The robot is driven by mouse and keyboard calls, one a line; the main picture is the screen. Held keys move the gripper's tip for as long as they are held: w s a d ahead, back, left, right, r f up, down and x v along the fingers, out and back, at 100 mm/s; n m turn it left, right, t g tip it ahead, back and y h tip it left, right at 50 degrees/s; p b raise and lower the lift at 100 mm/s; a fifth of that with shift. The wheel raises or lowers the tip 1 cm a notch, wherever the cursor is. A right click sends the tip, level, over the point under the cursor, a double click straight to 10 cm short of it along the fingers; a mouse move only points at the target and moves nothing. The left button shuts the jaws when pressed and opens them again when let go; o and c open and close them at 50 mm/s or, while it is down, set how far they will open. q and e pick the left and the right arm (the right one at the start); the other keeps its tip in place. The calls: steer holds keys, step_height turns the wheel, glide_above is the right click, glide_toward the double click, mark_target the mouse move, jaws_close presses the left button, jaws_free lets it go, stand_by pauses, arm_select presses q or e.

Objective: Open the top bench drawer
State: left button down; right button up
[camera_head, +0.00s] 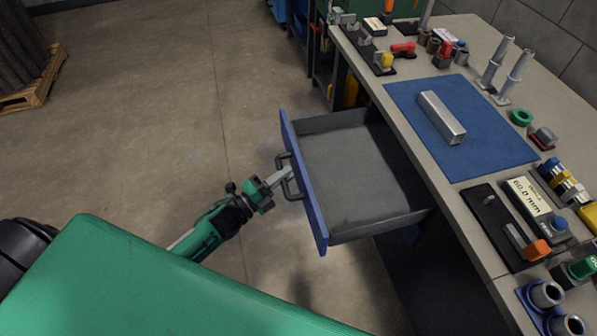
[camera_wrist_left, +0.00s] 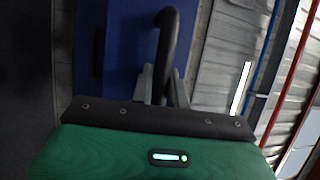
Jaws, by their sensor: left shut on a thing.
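The top bench drawer (camera_head: 350,170) is pulled well out from the bench, and its grey inside looks empty. Its blue front (camera_head: 304,185) carries a dark bar handle (camera_head: 287,176). My left gripper (camera_head: 281,177) is shut on the handle in the head view. In the left wrist view, the two grey fingers of my left gripper (camera_wrist_left: 161,85) stand on either side of the dark handle (camera_wrist_left: 167,42), with the blue drawer front (camera_wrist_left: 125,50) behind. My right gripper is in neither view.
The workbench (camera_head: 470,190) bears a blue mat (camera_head: 480,140) with a metal bar (camera_head: 441,117), plus several tools and fittings. A wooden pallet (camera_head: 38,85) stands at the far left. The concrete floor (camera_head: 150,110) left of the drawer is clear.

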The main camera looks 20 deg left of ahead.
arm_select(q)
steer(key=shift+s+a, duration=0.15)
steer(key=shift+a, duration=0.05)
steer(key=c, duration=1.4)
jaws_free()
steer(key=shift+o, duration=0.2)
steer(key=shift+s+f, duration=0.1)
steer(key=b+v, duration=0.2)
steer(key=v, duration=1.1)
steer(key=shift+s+a, duration=0.2)
steer(key=shift+s, duration=0.1)
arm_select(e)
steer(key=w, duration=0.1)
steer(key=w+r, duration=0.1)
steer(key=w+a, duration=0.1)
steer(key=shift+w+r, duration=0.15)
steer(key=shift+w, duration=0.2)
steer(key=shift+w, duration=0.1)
